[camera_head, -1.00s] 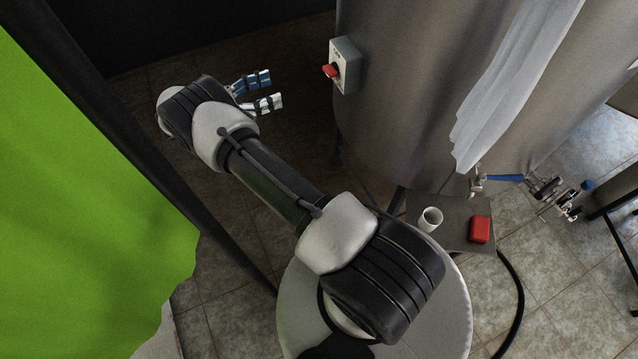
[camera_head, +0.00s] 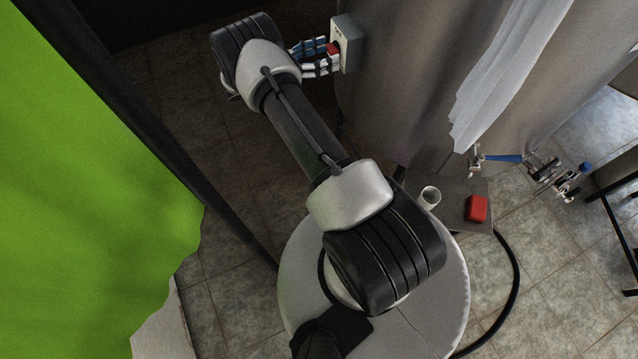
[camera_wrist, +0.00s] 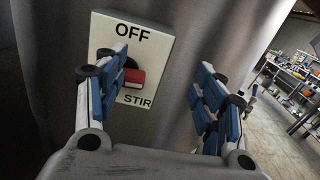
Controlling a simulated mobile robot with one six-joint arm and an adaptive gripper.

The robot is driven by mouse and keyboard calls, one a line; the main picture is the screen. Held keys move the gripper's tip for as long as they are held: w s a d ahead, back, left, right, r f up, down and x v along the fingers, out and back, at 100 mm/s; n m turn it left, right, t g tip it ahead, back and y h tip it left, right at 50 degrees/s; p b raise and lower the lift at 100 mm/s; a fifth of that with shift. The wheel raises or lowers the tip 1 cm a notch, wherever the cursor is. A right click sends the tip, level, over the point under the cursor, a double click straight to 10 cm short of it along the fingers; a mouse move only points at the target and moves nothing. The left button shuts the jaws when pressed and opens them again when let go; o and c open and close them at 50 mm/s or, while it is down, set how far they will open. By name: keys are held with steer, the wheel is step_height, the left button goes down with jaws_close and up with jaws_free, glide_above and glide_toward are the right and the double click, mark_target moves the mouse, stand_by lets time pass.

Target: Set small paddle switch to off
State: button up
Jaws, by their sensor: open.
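The small paddle switch (camera_wrist: 133,77) is a red handle on a light box (camera_wrist: 152,44) fixed to the tank's side. The box is lettered OFF above and STIR at the lower right. In the wrist view the red handle points right, between the two words. My gripper (camera_wrist: 160,85) is open, with its blue-padded fingers at the box. The left finger overlaps the handle's left side in the picture; the right finger stands well apart. In the head view my gripper (camera_head: 333,58) reaches the box (camera_head: 347,42), with the red handle (camera_head: 333,48) between the fingertips. Contact is unclear.
The steel tank (camera_head: 400,90) stands behind the box, with a translucent sheet (camera_head: 510,65) hanging on it. A white cup (camera_head: 430,198) and a red block (camera_head: 476,208) sit on a small grey table. A green curtain (camera_head: 80,190) and dark post are at left.

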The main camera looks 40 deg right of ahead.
steer(key=shift+x, duration=0.85)
steer(key=shift+s+d+r, duration=0.1)
steer(key=shift+d, duration=0.05)
steer(key=shift+o, duration=0.4)
steer(key=shift+d, duration=0.1)
jaws_close()
steer(key=shift+c, duration=0.4)
jaws_free()
stand_by(0.3)
steer(key=shift+v, duration=0.75)
steer(key=w+f+b+v, duration=0.1)
steer(key=b+v, duration=0.8)
steer(key=v, duration=0.9)
steer(key=shift+w, duration=0.45)
